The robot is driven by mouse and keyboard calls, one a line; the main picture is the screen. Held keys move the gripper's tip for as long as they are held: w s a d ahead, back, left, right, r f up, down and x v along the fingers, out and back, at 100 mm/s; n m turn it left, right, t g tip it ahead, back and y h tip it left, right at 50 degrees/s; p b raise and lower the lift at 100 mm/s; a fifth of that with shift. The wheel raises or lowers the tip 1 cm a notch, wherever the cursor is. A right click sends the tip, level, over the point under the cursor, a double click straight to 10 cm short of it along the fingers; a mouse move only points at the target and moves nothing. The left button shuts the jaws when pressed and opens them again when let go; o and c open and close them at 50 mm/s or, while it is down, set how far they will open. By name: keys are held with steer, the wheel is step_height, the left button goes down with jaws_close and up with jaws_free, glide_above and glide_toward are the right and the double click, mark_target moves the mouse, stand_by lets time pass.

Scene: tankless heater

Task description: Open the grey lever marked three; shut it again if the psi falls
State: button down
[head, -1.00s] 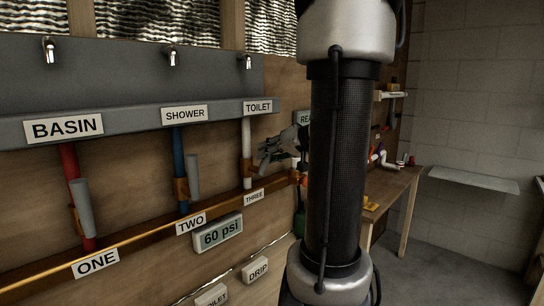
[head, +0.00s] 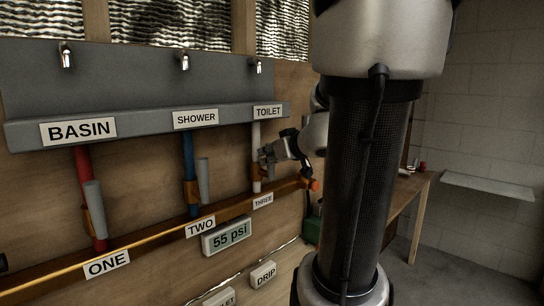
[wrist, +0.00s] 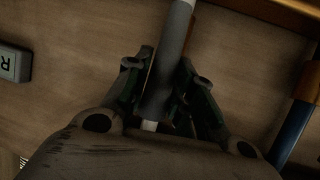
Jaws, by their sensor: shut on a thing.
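My gripper (head: 268,155) is at the white pipe (head: 256,140) below the TOILET sign (head: 268,111). In the wrist view my gripper (wrist: 165,85) is shut on the grey lever marked three (wrist: 170,60), a grey bar between its two fingers. The lever looks roughly in line with the white pipe there. In the head view my gripper largely hides this lever. The THREE label (head: 263,201) is just below. The psi display (head: 228,237) reads 55 psi.
Grey lever one (head: 95,209) stands by the red pipe, and grey lever two (head: 204,180) by the blue pipe. A brass rail (head: 150,238) runs beneath. DRIP (head: 264,275) is on a small box below. A wooden bench (head: 405,200) is at right, partly hidden by my arm.

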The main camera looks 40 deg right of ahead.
steer(key=shift+f, duration=0.1)
steer(key=c, duration=1.2)
jaws_free()
steer(key=v, duration=1.2)
